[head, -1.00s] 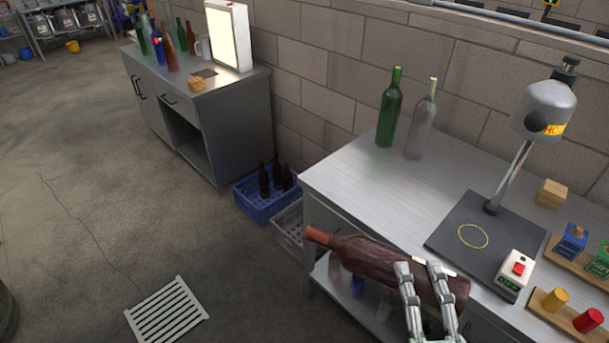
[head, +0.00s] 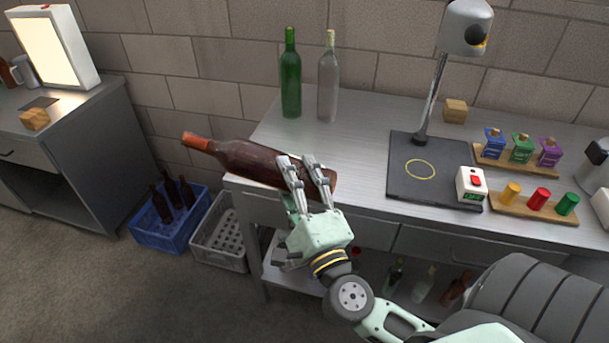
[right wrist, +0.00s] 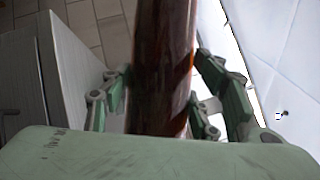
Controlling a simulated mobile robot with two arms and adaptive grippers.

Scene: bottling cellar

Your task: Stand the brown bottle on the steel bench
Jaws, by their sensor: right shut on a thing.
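The brown bottle (head: 235,157) has a reddish-orange top and lies nearly level in my right gripper (head: 307,180). Its neck points left in the head view, and its base is toward the right. The gripper's fingers are shut around the bottle's body. The bottle is at the front left edge of the steel bench (head: 350,140); the head view does not show clearly whether it touches the bench. In the right wrist view the bottle (right wrist: 165,60) runs between the fingers (right wrist: 160,105). My left gripper is not in view.
A green bottle (head: 290,80) and a clear bottle (head: 328,85) stand at the bench's back left. A dark stand base (head: 405,180) with a lamp-like head (head: 466,28) is right of centre. Blue (head: 150,235) and grey (head: 210,255) crates sit on the floor. Bench surface between is clear.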

